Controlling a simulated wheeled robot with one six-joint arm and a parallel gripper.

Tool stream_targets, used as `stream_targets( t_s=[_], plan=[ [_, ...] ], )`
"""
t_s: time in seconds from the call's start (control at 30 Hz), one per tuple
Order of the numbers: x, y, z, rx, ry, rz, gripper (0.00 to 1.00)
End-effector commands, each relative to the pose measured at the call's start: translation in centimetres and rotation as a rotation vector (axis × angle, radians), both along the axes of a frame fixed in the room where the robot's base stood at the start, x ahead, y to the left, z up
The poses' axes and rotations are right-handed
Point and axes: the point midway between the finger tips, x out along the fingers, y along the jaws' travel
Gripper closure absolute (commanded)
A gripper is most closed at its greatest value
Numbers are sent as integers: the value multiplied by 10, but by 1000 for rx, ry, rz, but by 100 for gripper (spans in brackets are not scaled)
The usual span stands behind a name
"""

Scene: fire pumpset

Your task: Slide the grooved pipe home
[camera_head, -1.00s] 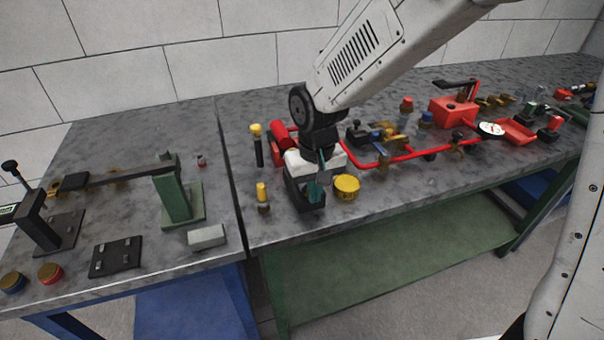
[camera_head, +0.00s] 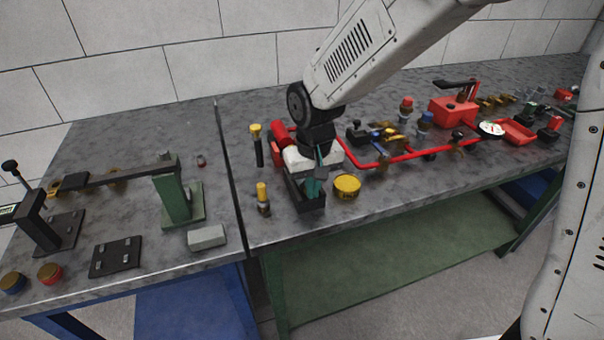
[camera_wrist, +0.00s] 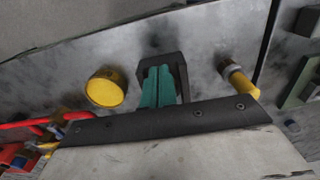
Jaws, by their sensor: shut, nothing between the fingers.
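A red pipe (camera_head: 402,157) runs along the right bench and bends near its left end; no groove can be made out, and I cannot tell whether this is the grooved pipe. My gripper (camera_head: 313,189) points down near the bench's front left, with its teal fingers shut and empty. The fingers are over or inside a small black open holder (camera_head: 309,205); I cannot tell if they touch it. In the wrist view, the closed fingers (camera_wrist: 157,86) show in front of the black holder (camera_wrist: 181,72). My wrist hides part of the bench behind it.
A yellow round cap (camera_head: 347,186) stands just right of the holder, and a yellow-topped post (camera_head: 263,198) stands left. A red cylinder (camera_head: 283,133) is behind my wrist. A green stand (camera_head: 176,195) and a grey block (camera_head: 206,237) are on the left bench.

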Motion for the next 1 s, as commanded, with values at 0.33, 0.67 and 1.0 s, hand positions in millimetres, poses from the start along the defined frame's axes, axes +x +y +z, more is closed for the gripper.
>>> stream_targets(
  t_s=[0.33, 0.67, 1.0],
  plan=[
    [5, 1, 0, 0, 0, 0, 100],
    [12, 3, 0, 0, 0, 0, 100],
    [12, 3, 0, 0, 0, 0, 100]
  ],
)
